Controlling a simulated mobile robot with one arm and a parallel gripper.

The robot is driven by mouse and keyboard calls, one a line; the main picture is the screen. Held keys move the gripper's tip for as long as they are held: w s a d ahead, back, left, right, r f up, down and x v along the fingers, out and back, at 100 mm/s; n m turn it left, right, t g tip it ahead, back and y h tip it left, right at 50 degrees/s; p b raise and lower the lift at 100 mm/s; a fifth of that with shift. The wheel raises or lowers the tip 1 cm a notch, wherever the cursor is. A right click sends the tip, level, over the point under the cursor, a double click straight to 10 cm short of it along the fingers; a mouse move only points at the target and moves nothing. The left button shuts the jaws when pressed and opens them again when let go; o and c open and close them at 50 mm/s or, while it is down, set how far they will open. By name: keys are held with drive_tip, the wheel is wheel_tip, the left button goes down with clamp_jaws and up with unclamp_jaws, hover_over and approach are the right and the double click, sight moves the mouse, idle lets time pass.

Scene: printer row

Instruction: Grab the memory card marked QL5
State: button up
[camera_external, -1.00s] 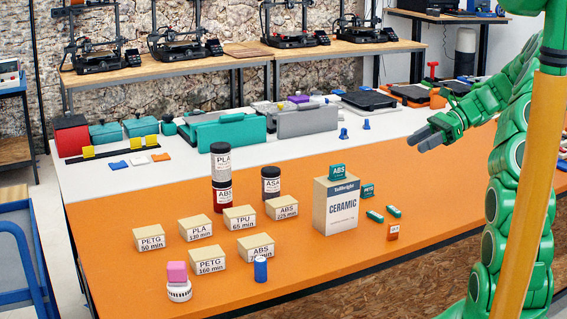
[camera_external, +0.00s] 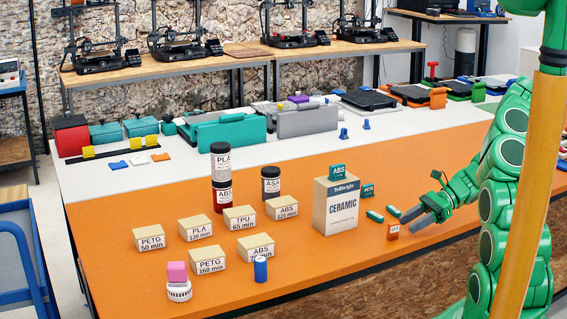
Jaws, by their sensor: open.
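Two green pieces (camera_external: 375,216) (camera_external: 393,211) lie on the orange table top. The markings are too small to read, so I cannot tell which is QL5. My gripper (camera_external: 409,226) is open, low over the table, with its grey fingers pointing left, close to the red-orange card and the right green piece.
Tan labelled blocks (camera_external: 240,218), dark jars (camera_external: 271,183) and a blue cylinder (camera_external: 260,269) are farther left. The table's front edge (camera_external: 400,256) is close below the cards. Orange surface behind the cards is clear.

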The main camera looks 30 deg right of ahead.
sight(388, 231)
drive_tip(key=shift+x, duration=1.35)
drive_tip(key=a, duration=0.2)
drive_tip(key=w+a, duration=0.1)
drive_tip(key=a, duration=0.1)
drive_tip(key=shift+w+a+f, duration=0.1)
drive_tip(key=shift+a+f, duration=0.05)
drive_tip(key=shift+w+a+f, duration=0.1)
drive_tip(key=shift+a+f, duration=0.1)
drive_tip(key=shift+a, duration=0.15)
clamp_jaws()
